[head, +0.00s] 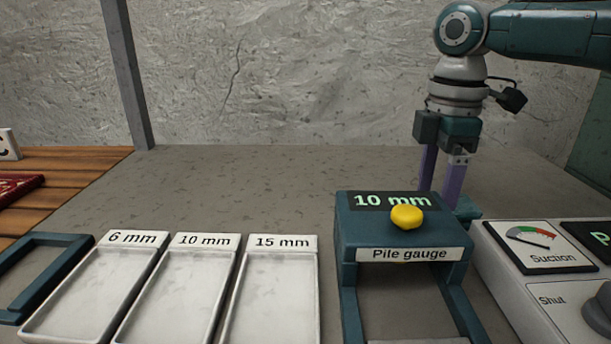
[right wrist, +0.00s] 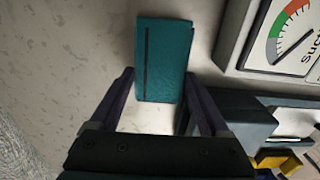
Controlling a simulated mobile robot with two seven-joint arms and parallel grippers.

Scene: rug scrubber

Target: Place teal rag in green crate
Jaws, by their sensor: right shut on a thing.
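The teal rag (right wrist: 164,58) is a folded block with a dark stripe, and in the right wrist view it sits between my fingertips. In the head view only a small part of the teal rag (head: 468,210) shows behind the pile gauge. My right gripper (head: 441,190) points down with its purple fingers behind the gauge; in the right wrist view the gripper (right wrist: 160,78) is shut on the rag. I cannot make out a green crate; a dark green surface (head: 592,145) at the right edge is too cut off to identify. My left gripper is out of view.
The pile gauge (head: 403,255) with a yellow button (head: 407,217) stands in front of my right gripper. A suction panel (head: 530,270) is at right. White trays marked 6 mm (head: 132,239), 10 mm (head: 201,241) and 15 mm (head: 281,242) lie left. The grey surface behind them is clear.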

